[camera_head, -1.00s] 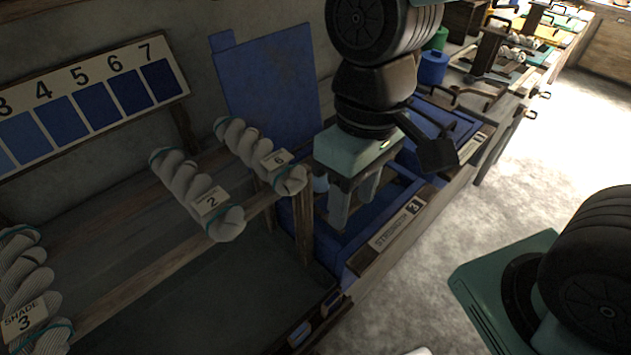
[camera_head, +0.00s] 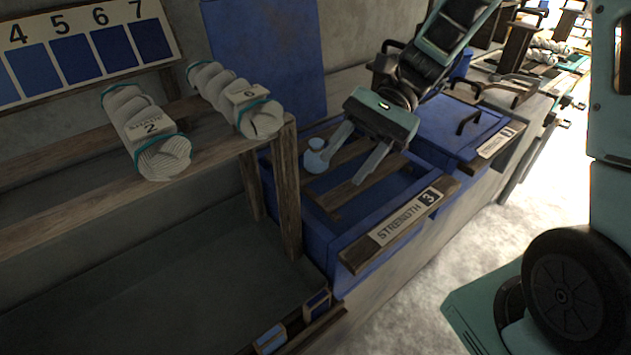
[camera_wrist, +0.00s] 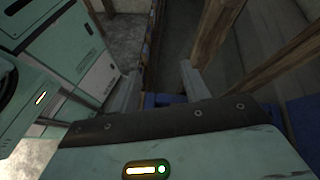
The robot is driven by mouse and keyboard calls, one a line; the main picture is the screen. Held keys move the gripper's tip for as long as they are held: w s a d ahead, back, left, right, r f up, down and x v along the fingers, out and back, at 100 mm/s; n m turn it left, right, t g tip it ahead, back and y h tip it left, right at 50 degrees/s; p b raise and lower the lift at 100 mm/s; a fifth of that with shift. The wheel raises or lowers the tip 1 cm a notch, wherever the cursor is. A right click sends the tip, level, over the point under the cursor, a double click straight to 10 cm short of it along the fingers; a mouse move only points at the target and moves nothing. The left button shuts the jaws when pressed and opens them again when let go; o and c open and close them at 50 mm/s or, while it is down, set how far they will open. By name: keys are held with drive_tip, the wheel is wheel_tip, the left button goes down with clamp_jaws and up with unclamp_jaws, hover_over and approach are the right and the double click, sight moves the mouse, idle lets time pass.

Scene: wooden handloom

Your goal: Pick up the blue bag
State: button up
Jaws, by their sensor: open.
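A small light-blue bag-like object (camera_head: 314,161), with a rounded body and a narrower top, is on or just above the wooden slats of the blue vat marked STRENGTH 3. My gripper (camera_head: 342,171) is open over these slats, fingers pointing down and to the left. Its left finger is right beside the light-blue object and partly overlaps it; I cannot tell whether they touch. The right finger is apart from it. In the wrist view both fingers (camera_wrist: 158,76) are spread, and I cannot make out the bag there.
The STRENGTH 3 label (camera_head: 408,217) is on the vat's front. A wooden rail with numbered yarn skeins (camera_head: 147,134) stands close on the left. A lidded blue vat (camera_head: 462,125) is on the right. Small blue blocks (camera_head: 271,338) lie low in front.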

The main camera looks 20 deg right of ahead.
sight(310, 149)
drive_tip(key=w+d+f+m+t+y+b, duration=0.1)
drive_tip(key=w+d+f+m, duration=0.1)
drive_tip(key=w+d+f+m+t+y+b, duration=0.1)
drive_tip(key=w+d+f+m+y+b, duration=0.1)
drive_tip(key=d, duration=0.1)
drive_tip(key=w+d+f+m+t+y+b, duration=0.1)
drive_tip(key=w+d+f+t, duration=0.1)
drive_tip(key=w, duration=0.1)
drive_tip(key=shift+d+m, duration=0.35)
drive_tip(key=shift+m, duration=0.05)
drive_tip(key=w+d+m+t+b, duration=0.1)
drive_tip(key=d, duration=0.1)
drive_tip(key=w+d+f+m+t+y, duration=0.1)
drive_tip(key=d+t, duration=0.1)
drive_tip(key=w+d+m+t+y+b, duration=0.1)
drive_tip(key=d+m, duration=0.1)
drive_tip(key=d, duration=0.1)
drive_tip(key=shift+w+f+t+b, duration=0.25)
drive_tip(key=shift+f+t+b, duration=0.1)
drive_tip(key=shift+t, duration=0.05)
drive_tip(key=b+x, duration=0.2)
drive_tip(key=x, duration=1.5)
drive_tip(key=shift+a+r, duration=0.1)
drive_tip(key=shift+r, duration=0.1)
clamp_jaws()
